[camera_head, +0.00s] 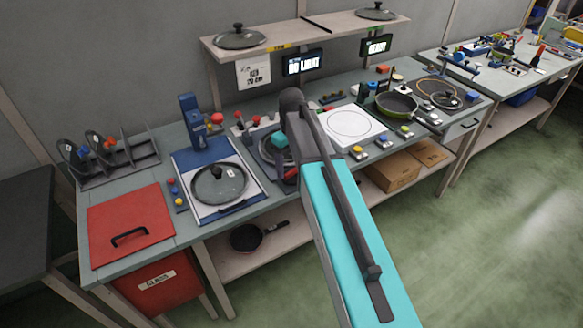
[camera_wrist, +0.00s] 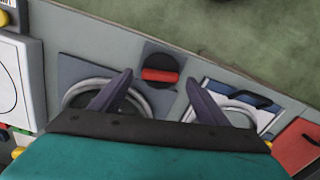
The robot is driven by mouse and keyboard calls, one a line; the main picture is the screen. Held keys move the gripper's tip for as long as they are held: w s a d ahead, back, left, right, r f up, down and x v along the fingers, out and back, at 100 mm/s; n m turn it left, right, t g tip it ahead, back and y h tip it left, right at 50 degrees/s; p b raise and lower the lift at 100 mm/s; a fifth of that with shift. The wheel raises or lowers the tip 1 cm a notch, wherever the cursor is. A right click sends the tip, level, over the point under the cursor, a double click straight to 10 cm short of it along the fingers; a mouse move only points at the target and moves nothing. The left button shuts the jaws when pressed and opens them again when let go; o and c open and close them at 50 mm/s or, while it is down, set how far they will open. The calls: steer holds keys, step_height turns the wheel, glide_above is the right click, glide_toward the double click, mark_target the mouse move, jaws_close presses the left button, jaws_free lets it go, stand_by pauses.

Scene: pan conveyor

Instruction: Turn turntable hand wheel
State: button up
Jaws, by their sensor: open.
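The hand wheel (camera_wrist: 161,70) is a dark round knob with a red bar across it, on a dark square plate near the bench's front edge. Its red bar also shows in the head view (camera_head: 291,174), partly behind my arm. The turntable (camera_wrist: 128,103), a dark disc with a pale rim, lies beside it and is partly covered by my gripper. My gripper (camera_wrist: 159,81) is open and empty. In the wrist view its two fingers point toward the wheel, one on each side. They do not appear to touch it; the height gap is hard to judge.
A blue-framed station with a glass lid (camera_head: 219,185) is left of the turntable. A red bin cover (camera_head: 130,222) is at the far left. A white plate with a circle (camera_head: 350,125) and a green pan (camera_head: 397,104) are to the right. A shelf (camera_head: 310,36) stands above the bench.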

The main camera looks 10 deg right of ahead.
mark_target(291, 171)
step_height(291, 171, up, 12)
steer(key=b, duration=0.2)
steer(key=shift+r+b, duration=0.15)
steer(key=shift+b, duration=0.2)
stand_by(0.3)
stand_by(0.4)
